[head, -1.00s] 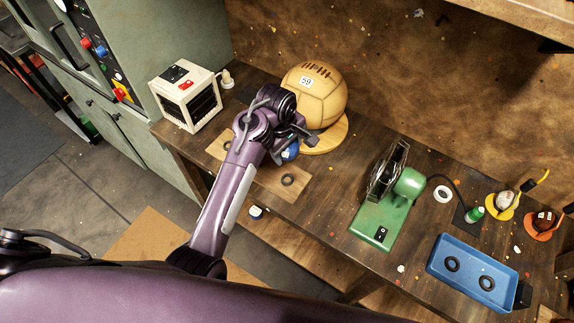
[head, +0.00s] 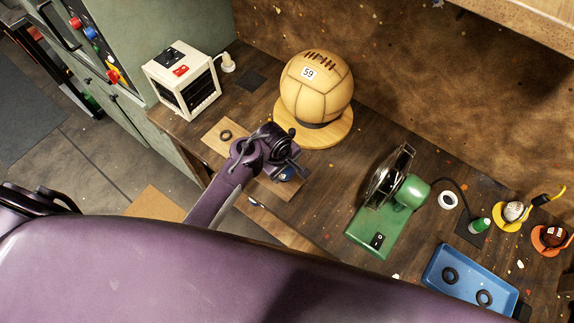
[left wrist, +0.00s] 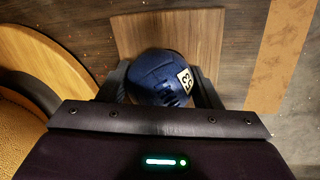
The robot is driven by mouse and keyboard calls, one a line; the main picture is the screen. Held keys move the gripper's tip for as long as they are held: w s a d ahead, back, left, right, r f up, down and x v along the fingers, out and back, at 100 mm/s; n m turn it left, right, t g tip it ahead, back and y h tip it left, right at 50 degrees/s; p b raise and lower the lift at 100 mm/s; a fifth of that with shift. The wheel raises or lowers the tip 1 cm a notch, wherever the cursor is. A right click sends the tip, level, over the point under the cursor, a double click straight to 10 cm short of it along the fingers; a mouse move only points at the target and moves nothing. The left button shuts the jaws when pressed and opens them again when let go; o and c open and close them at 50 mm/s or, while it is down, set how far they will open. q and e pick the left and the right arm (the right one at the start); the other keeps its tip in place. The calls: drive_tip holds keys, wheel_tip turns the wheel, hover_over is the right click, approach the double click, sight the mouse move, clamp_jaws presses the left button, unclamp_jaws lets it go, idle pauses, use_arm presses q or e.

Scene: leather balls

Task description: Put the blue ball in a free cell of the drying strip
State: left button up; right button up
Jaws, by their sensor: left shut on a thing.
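The blue ball (left wrist: 160,78), with a white "53" label, is between the fingers of my left gripper (left wrist: 164,90) in the left wrist view. In the head view only a small part of the ball (head: 287,174) shows beneath the left gripper (head: 283,160). I cannot tell whether ball and board touch. My right gripper is not in view.
A large tan ball (head: 315,92) on a round wooden stand (head: 335,132) is close behind the left gripper. A white box (head: 183,82) stands at left. A green machine (head: 380,215), a blue tray (head: 440,262) with two rings, and yellow and orange holders are at right.

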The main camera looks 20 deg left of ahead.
use_arm(q)
drive_tip(key=shift+s, duration=0.25)
drive_tip(key=o, duration=0.8)
drive_tip(key=shift+a, duration=0.1)
drive_tip(key=shift+o, duration=1.2)
drive_tip(key=shift+f, duration=0.1)
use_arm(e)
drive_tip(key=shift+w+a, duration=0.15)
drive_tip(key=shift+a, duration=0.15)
